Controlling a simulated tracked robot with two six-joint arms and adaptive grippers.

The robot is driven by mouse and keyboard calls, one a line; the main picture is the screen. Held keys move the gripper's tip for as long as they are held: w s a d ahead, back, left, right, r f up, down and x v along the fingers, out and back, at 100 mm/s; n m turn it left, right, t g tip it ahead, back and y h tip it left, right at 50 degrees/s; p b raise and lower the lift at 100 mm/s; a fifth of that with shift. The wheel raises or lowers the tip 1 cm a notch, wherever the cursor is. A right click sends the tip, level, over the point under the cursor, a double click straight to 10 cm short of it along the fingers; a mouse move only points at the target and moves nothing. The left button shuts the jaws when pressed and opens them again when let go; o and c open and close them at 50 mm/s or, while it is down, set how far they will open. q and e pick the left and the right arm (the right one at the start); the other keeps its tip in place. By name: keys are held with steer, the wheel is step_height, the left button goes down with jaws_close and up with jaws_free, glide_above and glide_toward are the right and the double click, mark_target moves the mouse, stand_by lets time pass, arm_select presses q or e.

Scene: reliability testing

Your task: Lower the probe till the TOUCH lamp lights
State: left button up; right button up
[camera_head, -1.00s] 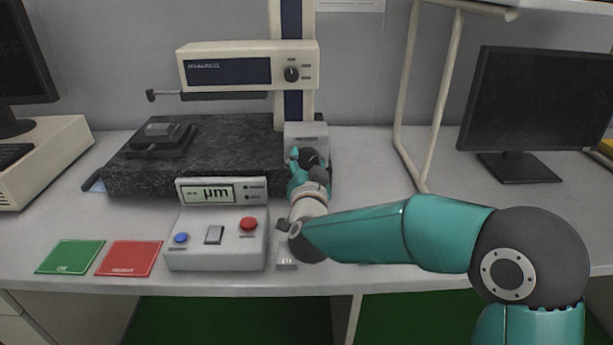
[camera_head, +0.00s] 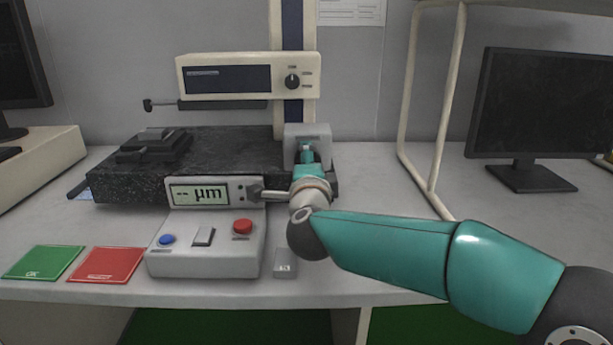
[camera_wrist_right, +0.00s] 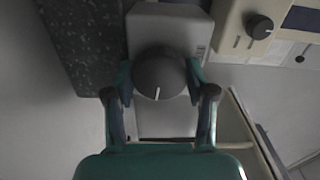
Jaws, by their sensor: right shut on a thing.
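The drive unit (camera_head: 222,76) rides on a blue-and-white column (camera_head: 291,25). A thin dark probe arm (camera_head: 205,104) runs left under it, and its end (camera_head: 148,105) stands above the granite plate (camera_head: 115,186). My right gripper (camera_wrist_right: 159,80) is shut on a dark round knob (camera_wrist_right: 160,75) on the front of a grey box (camera_head: 322,133) at the column's foot, one finger on each side. In the head view my right gripper (camera_head: 307,153) hides the knob. The readout (camera_head: 200,194) shows dashes and "µm". I cannot make out a lit TOUCH lamp. My left gripper is out of view.
A control box with a blue button (camera_head: 167,240), a rocker switch (camera_head: 204,236) and a red button (camera_head: 243,227) stands in front. Green (camera_head: 43,262) and red (camera_head: 106,264) mats lie left. A dark stepped block (camera_head: 152,146) sits on the plate. A frame (camera_head: 447,110) and monitor (camera_head: 530,110) stand right.

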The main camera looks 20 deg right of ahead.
steer(key=shift+d+f+m+b, duration=0.1)
steer(key=shift+f+m+b, duration=0.1)
steer(key=shift+m+b, duration=0.6)
steer(key=shift+f+m+b, duration=0.15)
steer(key=shift+m+b, duration=0.3)
steer(key=shift+m, duration=0.65)
steer(key=o, duration=1.2)
steer(key=shift+c, duration=0.2)
steer(key=shift+r, duration=0.15)
steer(key=v, duration=1.2)
